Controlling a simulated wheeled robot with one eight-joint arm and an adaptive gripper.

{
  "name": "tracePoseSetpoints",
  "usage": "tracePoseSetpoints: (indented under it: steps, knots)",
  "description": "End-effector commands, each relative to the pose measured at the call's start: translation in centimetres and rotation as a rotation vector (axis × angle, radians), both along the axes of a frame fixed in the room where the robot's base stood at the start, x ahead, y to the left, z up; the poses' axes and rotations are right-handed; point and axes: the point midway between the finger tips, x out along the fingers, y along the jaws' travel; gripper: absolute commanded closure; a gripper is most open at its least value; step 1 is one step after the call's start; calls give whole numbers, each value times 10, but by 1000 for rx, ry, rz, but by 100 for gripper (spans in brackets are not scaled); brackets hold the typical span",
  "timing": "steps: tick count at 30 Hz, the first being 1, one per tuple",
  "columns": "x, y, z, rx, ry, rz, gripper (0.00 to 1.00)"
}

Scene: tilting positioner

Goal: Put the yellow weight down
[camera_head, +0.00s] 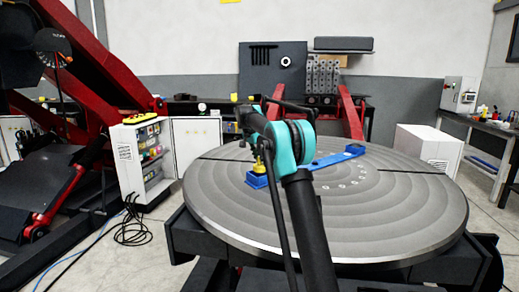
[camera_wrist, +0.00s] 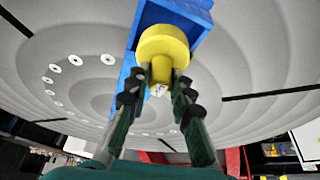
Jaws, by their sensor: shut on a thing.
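The yellow weight (camera_wrist: 164,45) is a round disc with a narrower knob. My gripper (camera_wrist: 161,76) is shut on the knob, with one finger on each side. The weight also shows small in the head view (camera_head: 259,167), at the near left end of a blue bar (camera_head: 335,158). That end has a blue box-like holder (camera_head: 257,182), which also shows in the wrist view (camera_wrist: 197,8) behind the weight. The weight overlaps the holder in both views; I cannot tell whether it touches it. My arm hides part of the bar in the head view.
The bar lies on a large round grey turntable (camera_head: 410,205) with dark slots and a row of small holes. Much of its top is clear. A white cabinet (camera_head: 140,160) stands to the left, a white box (camera_head: 428,148) to the right.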

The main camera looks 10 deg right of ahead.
Motion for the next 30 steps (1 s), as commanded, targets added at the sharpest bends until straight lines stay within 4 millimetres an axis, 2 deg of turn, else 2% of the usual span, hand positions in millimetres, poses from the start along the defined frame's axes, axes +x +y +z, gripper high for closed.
tracePoseSetpoints:
  steps: [10,18,29,30]
  knots:
    - [0,0,-22,-1,-1,0,100]
    - [0,0,-51,-1,-1,0,100]
    - [0,0,-54,-1,-1,0,100]
    - [0,0,-55,0,0,0,74]
